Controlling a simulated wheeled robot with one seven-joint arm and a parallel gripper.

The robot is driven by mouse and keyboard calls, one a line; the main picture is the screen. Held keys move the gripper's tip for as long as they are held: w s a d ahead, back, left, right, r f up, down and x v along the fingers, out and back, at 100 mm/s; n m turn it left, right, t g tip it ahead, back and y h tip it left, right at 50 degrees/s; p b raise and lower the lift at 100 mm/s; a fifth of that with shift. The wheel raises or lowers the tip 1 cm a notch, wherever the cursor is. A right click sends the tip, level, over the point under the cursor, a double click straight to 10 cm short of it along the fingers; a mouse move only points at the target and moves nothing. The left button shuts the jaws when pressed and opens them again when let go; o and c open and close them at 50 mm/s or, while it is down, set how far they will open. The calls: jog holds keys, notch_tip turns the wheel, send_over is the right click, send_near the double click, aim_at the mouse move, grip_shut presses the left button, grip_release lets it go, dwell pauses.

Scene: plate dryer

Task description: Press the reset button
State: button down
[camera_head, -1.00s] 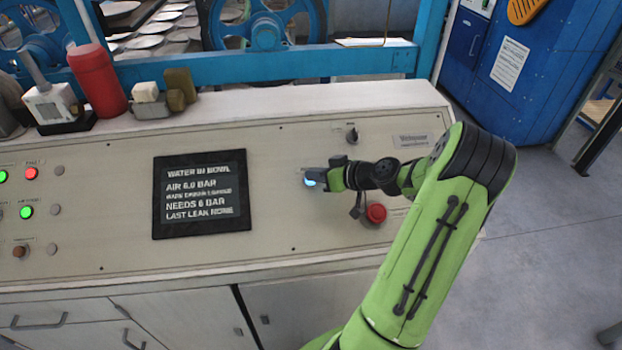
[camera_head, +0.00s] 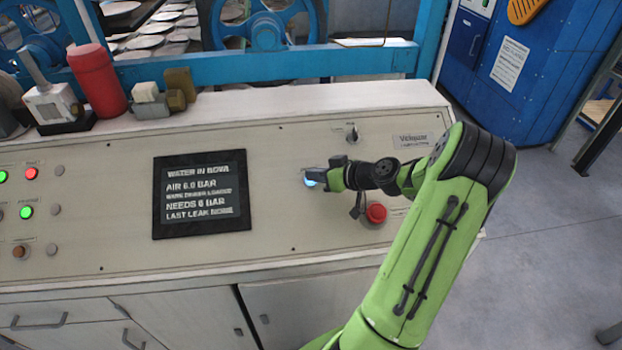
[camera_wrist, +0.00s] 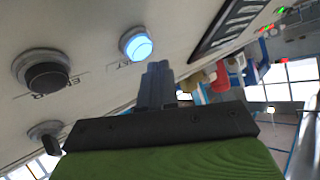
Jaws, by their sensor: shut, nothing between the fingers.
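The reset button (camera_wrist: 137,45) glows blue on the beige panel, with a partly readable label ending in "ET" beside it. In the head view its blue glow (camera_head: 311,183) shows at the tip of my gripper (camera_head: 316,177), which partly covers it. In the wrist view my gripper's fingers (camera_wrist: 158,78) are closed together and empty, pointing at the panel just below the button in the picture. I cannot tell how far the tips are from the panel.
A black button (camera_wrist: 46,73) sits left of the reset button in the wrist view. A red button (camera_head: 376,213) lies close below my wrist. A black selector (camera_head: 352,134) is above it, and a dark display (camera_head: 201,193) is to the left.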

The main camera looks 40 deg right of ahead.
jog(key=shift+f, duration=0.1)
jog(key=shift+w+d+f+b, duration=0.1)
jog(key=shift+w+f+b, duration=0.15)
jog(key=shift+b, duration=0.25)
jog(key=shift+w+d+f+b, duration=0.1)
jog(key=shift+f+b, duration=0.3)
jog(key=shift+b, duration=0.05)
dwell(0.4)
jog(key=shift+s+a+r, duration=0.2)
jog(key=shift+s+r, duration=0.15)
jog(key=shift+r, duration=0.4)
jog(key=shift+s+a+r+p, duration=0.25)
jog(key=shift+s+r+p, duration=0.15)
jog(key=shift+r, duration=0.3)
jog(key=shift+s+a+r+p, duration=0.25)
jog(key=shift+s+r+p, duration=0.1)
jog(key=shift+r, duration=0.4)
jog(key=shift+s+a+r+p, duration=0.3)
jog(key=shift+r+p, duration=0.1)
jog(key=shift+r, duration=0.3)
